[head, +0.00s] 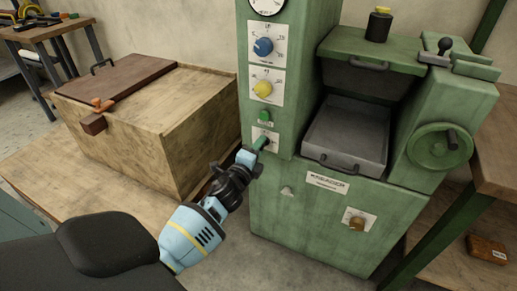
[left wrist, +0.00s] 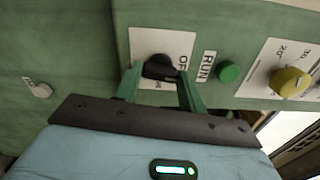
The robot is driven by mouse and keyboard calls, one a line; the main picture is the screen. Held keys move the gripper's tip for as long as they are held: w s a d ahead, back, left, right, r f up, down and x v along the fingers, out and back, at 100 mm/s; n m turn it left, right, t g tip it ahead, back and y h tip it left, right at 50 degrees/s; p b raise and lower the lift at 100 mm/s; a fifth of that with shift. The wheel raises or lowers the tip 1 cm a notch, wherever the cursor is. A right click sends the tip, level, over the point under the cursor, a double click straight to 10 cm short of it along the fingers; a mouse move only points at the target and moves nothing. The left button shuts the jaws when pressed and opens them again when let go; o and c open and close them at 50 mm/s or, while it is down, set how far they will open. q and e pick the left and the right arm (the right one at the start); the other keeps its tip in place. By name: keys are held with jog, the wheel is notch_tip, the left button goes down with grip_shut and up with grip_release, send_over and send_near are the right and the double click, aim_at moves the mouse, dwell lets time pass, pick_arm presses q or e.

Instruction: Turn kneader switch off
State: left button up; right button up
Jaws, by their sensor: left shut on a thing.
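The green kneader machine (head: 330,215) stands at the centre right of the head view. Its switch is a black knob (left wrist: 158,66) on a white plate (head: 268,133) low on the control column. The plate's lettering is partly covered, with part of "OFF" readable in the left wrist view. My left gripper (head: 260,146) reaches the plate from the lower left. In the left wrist view its green fingers (left wrist: 160,76) are shut on the knob, one on each side. The knob's exact angle is hard to tell. My right gripper is not in view.
A green RUN button (left wrist: 229,72) sits beside the switch plate, with a yellow knob (head: 263,89) and a blue knob (head: 263,46) above. A wooden chest (head: 190,130) stands close left of the machine. A handwheel (head: 440,147) is on its right.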

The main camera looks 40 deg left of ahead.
pick_arm(q)
jog(key=shift+n, duration=0.6)
jog(key=o, duration=1)
jog(key=shift+s, duration=0.1)
jog(key=p+v, duration=0.1)
jog(key=v, duration=0.6)
jog(key=shift+s, duration=0.35)
